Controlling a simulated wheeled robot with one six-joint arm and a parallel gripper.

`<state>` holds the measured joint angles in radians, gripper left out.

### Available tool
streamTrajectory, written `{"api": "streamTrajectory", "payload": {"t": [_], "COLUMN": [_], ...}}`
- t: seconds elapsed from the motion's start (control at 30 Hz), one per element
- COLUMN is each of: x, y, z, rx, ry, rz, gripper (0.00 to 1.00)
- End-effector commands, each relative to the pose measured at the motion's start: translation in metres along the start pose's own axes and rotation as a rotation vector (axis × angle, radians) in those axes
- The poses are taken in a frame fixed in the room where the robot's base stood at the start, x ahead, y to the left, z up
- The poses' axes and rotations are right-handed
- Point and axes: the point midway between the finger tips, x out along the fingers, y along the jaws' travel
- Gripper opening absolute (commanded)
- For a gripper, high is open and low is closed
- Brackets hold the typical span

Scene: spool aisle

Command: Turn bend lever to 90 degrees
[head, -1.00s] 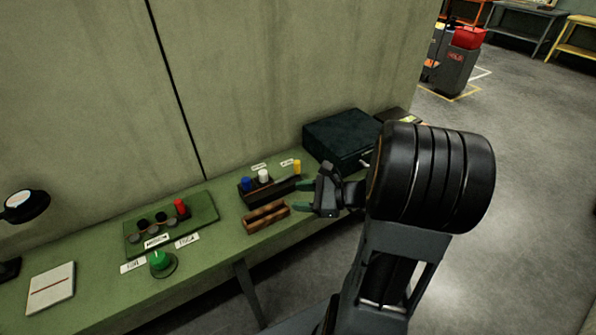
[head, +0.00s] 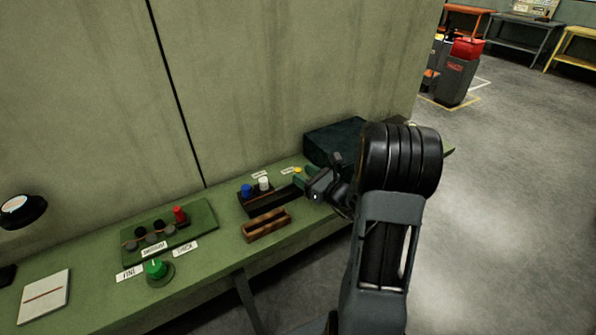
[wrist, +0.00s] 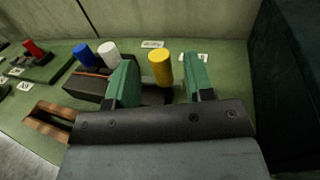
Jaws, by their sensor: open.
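The bender is a dark block (head: 258,205) on the green bench, with a blue peg (head: 246,190) and a white peg (head: 264,183) on top. What looks like its bend lever is a dark arm running right from the block, with a yellow upright grip (wrist: 160,68) near its end. My gripper (head: 306,178) is at that grip. In the wrist view, its green fingers stand open on either side of the yellow grip, with gaps showing on both sides. My gripper hides part of the lever, and its angle cannot be read.
A slotted wooden block (head: 266,226) lies in front of the bender. A dark case (head: 335,141) stands close to the right. To the left are a green board (head: 196,222) with pegs and a green knob (head: 156,269). White labels lie behind the lever.

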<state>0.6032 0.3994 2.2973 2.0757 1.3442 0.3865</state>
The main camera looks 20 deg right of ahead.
Motion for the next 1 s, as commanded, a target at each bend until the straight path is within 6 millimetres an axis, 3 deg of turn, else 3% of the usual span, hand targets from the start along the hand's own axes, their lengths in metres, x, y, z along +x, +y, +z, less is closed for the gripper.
{"api": "streamTrajectory", "payload": {"t": [0.23, 0.67, 1.0], "x": [0.024, 0.029, 0.029], "y": [0.0, 0.0, 0.0], "z": [0.0, 0.0, 0.0], "rx": [0.0, 0.0, 0.0], "ry": [0.0, 0.0, 0.0], "rz": [0.001, 0.0, 0.0], "gripper": [0.48, 0.47, 0.14]}}
